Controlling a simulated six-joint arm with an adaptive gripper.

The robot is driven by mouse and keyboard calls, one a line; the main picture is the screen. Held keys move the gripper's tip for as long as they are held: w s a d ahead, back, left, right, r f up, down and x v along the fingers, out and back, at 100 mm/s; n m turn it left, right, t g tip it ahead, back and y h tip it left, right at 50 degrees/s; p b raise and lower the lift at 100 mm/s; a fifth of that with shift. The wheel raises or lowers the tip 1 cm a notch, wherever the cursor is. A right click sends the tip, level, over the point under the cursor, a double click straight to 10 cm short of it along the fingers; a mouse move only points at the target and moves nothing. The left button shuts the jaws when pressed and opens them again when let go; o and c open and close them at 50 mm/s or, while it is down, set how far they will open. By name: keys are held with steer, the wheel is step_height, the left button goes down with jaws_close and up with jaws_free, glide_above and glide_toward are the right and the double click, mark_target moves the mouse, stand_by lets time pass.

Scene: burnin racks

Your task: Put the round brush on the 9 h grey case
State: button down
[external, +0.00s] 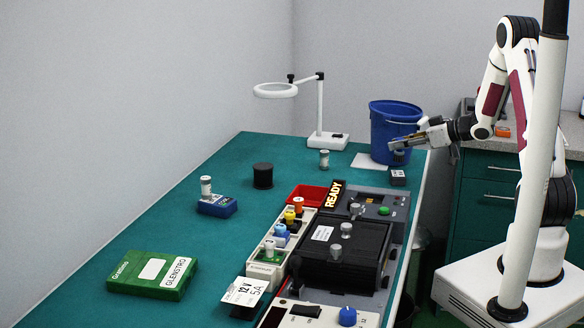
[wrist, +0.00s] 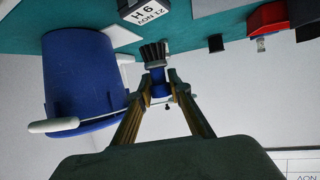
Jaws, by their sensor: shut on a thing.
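The round brush (wrist: 155,54) has dark bristles and a blue body. My gripper (wrist: 158,78) is shut on its body, and the bristles stick out past the fingertips. In the external view my gripper (external: 396,146) reaches in from the right above the table's far right end, and the brush (external: 399,157) shows small and dark under the fingertips. The 9 h grey case (external: 398,177) is a small dark box with a white label, on the table below the brush. In the wrist view the case (wrist: 146,11) shows upside down at the top, beyond the bristles, its label reading 9 H.
A blue bucket (external: 391,120) stands close behind and left of my gripper. A white sheet (external: 370,161) lies beside the case. The black and grey test unit (external: 345,250) with a READY sign (external: 334,196) fills the near right. A ring lamp (external: 320,110) stands further left.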

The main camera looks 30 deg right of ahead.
mark_target(403, 152)
steer(key=shift+f, duration=0.2)
steer(key=shift+f, duration=1.75)
steer(key=shift+f, duration=0.1)
steer(key=c, duration=1.9)
jaws_free()
steer(key=shift+s+d+r, duration=0.4)
steer(key=shift+s, duration=0.1)
steer(key=v, duration=1)
steer(key=shift+s+d+r, duration=0.1)
steer(key=shift+s+r, duration=0.05)
steer(key=shift+s, duration=0.15)
